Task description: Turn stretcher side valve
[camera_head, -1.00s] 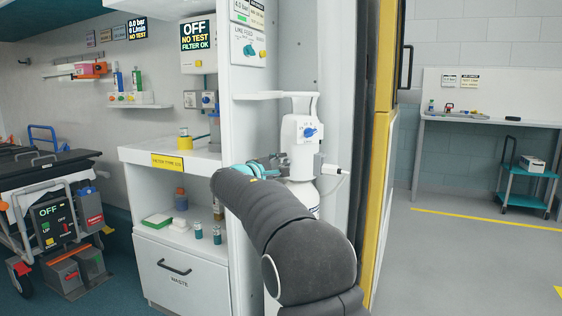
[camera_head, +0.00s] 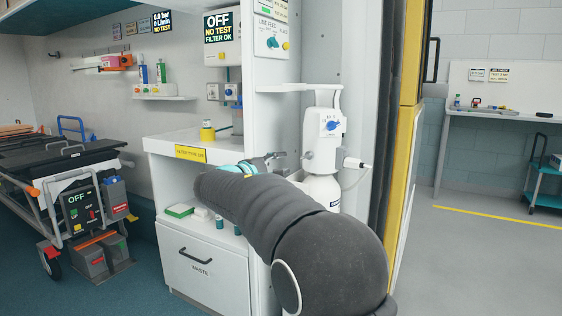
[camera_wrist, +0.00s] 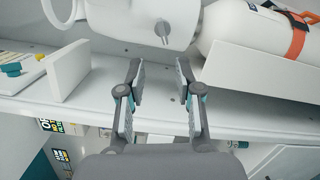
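A white valve unit (camera_head: 323,142) with a blue knob (camera_head: 333,126) on its front sits on top of a white cylinder (camera_head: 321,190), right of the counter. The frames do not make clear whether this is the stretcher side valve. Above it, a LINE FEED panel (camera_head: 269,33) carries a blue knob and a yellow knob. My gripper (camera_head: 277,164) is left of the valve unit and seems apart from it. In the wrist view my gripper (camera_wrist: 160,70) is open with nothing between its fingers, below a white rounded body (camera_wrist: 130,20) with a metal stub.
A stretcher (camera_head: 75,155) with an OFF control box stands at the left. The counter (camera_head: 160,144) and waste drawer (camera_head: 205,262) are left of my arm. A yellow-edged door frame (camera_head: 404,170) closes in the right side. Open floor (camera_head: 470,260) lies beyond it.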

